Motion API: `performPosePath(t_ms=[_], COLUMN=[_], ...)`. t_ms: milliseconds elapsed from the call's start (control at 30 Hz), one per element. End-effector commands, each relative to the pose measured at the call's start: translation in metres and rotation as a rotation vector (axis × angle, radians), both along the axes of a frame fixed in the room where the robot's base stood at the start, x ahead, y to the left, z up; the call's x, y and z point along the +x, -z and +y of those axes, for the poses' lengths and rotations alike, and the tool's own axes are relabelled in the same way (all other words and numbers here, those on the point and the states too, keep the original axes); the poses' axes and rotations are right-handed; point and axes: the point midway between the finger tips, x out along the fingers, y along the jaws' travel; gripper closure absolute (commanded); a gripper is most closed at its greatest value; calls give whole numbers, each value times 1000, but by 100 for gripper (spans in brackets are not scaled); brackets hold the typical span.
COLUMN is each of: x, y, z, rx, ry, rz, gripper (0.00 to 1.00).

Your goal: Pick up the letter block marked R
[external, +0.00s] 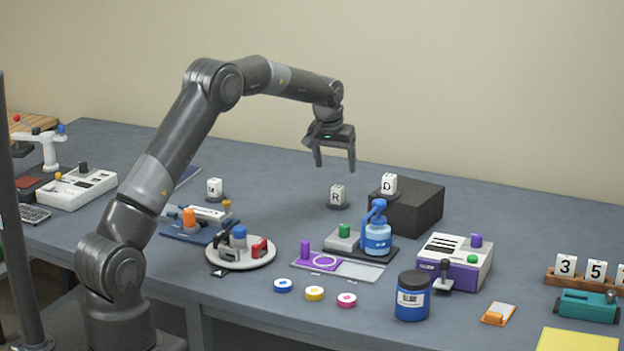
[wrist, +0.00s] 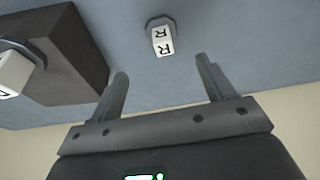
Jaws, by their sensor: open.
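The white letter block marked R (external: 338,195) stands on a small dark round base on the table, left of the black box. In the wrist view the R block (wrist: 162,41) shows near the top middle, beyond and between the fingertips. My gripper (external: 334,168) is open and empty, fingers pointing down, above the table near the R block and apart from it. Its two fingers also show in the wrist view (wrist: 160,68).
A white block marked D (external: 389,184) is at the black box (external: 415,207), right of the R block. Another white letter block (external: 214,187) stands to the left. A blue pump bottle (external: 377,236) and a purple-and-white machine (external: 455,260) stand nearer the front.

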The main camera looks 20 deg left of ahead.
Motion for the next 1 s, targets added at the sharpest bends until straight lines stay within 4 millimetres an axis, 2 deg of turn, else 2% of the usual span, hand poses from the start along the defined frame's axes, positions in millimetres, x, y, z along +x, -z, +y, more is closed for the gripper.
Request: performPosePath(t_ms=[233,433,667,1000], x=[9,18,25,40], y=[20,51,68,108], z=[-3,-2,0,6], rx=[1,2,1,1], ry=[0,-1,-1,0], rz=[2,4,2,2], gripper=[25,25,25,25])
